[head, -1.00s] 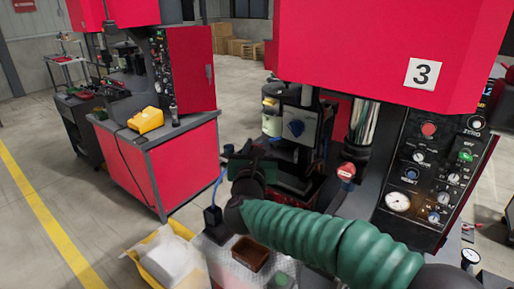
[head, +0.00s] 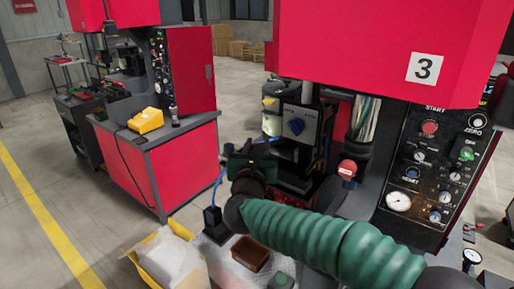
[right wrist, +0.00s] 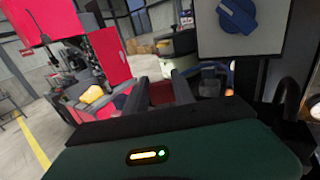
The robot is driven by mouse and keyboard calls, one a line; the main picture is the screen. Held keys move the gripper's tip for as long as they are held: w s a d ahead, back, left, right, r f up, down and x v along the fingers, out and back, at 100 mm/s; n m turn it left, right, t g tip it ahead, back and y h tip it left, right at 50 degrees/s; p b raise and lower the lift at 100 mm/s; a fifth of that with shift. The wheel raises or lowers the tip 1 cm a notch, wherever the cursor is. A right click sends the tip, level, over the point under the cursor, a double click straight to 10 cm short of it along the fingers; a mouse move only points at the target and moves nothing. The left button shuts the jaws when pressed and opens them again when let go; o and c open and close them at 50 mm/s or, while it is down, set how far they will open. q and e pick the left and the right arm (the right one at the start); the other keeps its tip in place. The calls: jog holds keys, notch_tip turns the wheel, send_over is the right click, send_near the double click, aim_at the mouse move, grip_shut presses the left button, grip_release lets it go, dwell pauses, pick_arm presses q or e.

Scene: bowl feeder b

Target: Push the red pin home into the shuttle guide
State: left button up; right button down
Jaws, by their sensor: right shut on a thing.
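My right gripper (head: 258,150) reaches in on the green-sleeved arm to the front of machine 3, low beside its dark tooling. In the right wrist view its two fingers (right wrist: 160,92) stand close together, shut on a dull red piece, taken as the red pin (right wrist: 160,93), mostly hidden by the gripper body. The shuttle guide cannot be made out clearly; the dark red tooling (head: 308,186) at the machine's base is partly covered by my arm. Whether the pin touches the guide cannot be told. My left gripper is not in view.
A panel with a blue knob (head: 296,126) stands just behind the gripper. A brown tray (head: 250,254) and a yellow bin (head: 166,262) lie below. A red cabinet (head: 168,158) stands left across open floor.

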jog(key=shift+f+b, duration=0.85)
jog(key=shift+b, duration=1.4)
dwell(2.8)
dwell(0.5)
jog(key=c, duration=1)
grip_release()
jog(key=shift+o, duration=0.2)
jog(key=shift+s, duration=0.15)
